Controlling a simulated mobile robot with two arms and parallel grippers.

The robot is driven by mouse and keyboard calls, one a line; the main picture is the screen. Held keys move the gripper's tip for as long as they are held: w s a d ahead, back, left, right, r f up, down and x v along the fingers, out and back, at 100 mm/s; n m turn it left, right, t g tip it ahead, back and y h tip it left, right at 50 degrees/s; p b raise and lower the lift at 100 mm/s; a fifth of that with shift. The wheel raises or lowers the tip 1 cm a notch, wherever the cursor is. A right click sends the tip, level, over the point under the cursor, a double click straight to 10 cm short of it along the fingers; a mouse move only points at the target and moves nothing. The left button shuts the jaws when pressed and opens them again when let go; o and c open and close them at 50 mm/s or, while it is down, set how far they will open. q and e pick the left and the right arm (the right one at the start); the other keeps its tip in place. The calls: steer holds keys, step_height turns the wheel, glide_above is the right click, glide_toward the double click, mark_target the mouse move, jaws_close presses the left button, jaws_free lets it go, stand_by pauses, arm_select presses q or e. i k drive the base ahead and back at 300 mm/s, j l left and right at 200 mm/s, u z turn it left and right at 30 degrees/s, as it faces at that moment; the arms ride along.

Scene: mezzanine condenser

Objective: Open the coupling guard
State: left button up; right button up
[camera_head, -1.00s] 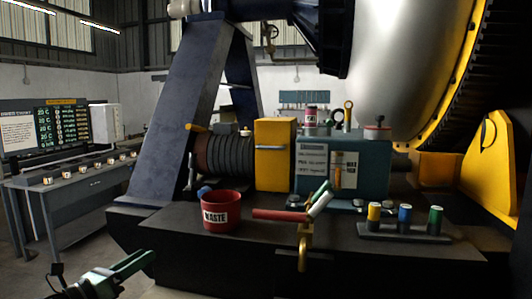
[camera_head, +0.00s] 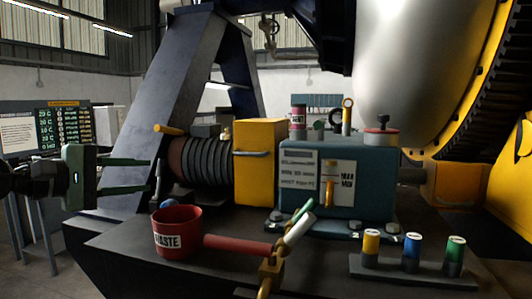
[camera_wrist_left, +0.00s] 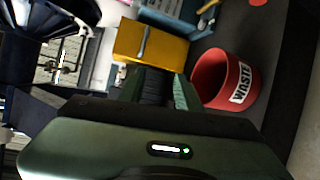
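The coupling guard appears to be the yellow box (camera_head: 262,165) with a grey bar handle (camera_head: 252,154) on its front, between a dark ribbed cylinder and a teal box. It looks shut. The guard also shows in the left wrist view (camera_wrist_left: 155,40), with its handle (camera_wrist_left: 143,42). My left gripper (camera_head: 150,175) is open and empty at the left, with its green fingers pointing right. It is left of the ribbed cylinder and apart from the guard. In the left wrist view the fingers (camera_wrist_left: 160,92) stand apart, with the guard beyond them. My right gripper is not in view.
A red WASTE bin (camera_head: 178,235) stands on the dark plinth in front of the guard. A teal box (camera_head: 350,200) adjoins the guard. Coloured cylinders stand on a rack (camera_head: 410,272) at right.

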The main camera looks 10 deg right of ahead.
mark_target(257, 141)
steer(key=i+l, duration=0.3)
steer(key=l, duration=0.15)
steer(key=i+l, duration=0.3)
steer(key=l, duration=0.15)
